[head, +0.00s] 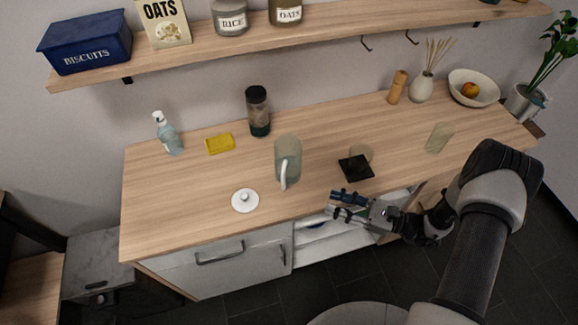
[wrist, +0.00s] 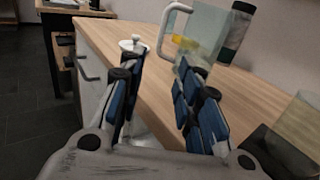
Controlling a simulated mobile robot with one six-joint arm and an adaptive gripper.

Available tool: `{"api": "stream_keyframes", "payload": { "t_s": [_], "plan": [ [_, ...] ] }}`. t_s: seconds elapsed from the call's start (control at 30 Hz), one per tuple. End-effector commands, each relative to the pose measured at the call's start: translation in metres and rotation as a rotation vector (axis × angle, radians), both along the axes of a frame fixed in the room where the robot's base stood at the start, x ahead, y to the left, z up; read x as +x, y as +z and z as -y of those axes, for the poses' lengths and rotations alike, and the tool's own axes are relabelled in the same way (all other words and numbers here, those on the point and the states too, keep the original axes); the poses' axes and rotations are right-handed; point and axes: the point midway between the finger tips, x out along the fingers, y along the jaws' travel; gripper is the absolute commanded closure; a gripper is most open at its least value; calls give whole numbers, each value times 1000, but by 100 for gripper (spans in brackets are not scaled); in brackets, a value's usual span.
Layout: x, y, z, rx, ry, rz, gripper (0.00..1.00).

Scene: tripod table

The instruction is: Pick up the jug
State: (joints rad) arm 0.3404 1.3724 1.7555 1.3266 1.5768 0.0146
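The jug (head: 289,153) is translucent grey-green glass and stands upright on the wooden counter (head: 200,245). Its pale handle points toward the front edge. In the wrist view the jug (wrist: 205,35) stands beyond my fingers, with its handle on the left. My gripper (head: 342,206) is at the counter's front edge, right of the jug and apart from it. In the wrist view my gripper (wrist: 158,88) has its blue-padded fingers spread, with nothing between them. A white lid with a knob (head: 245,200) lies on the counter left of the jug.
A black coaster (head: 356,168) with a glass (head: 361,154) at its back edge is right of the jug. A dark-topped shaker (head: 258,112) stands behind it. A yellow sponge (head: 220,144) and soap bottle (head: 168,135) are left. A second glass (head: 439,138) is farther right. A shelf (head: 300,30) runs above.

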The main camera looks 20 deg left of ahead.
Motion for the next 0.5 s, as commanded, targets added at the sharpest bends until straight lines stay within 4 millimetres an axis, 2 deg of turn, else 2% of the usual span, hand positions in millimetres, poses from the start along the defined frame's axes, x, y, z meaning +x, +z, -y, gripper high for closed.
{"api": "stream_keyframes", "payload": {
  "t_s": [0.3, 0.5],
  "plan": [
    [4, -1, -70, -3, 10, 0, 68],
    [8, 0, -103, -3, 8, 2, 68]
  ]
}}
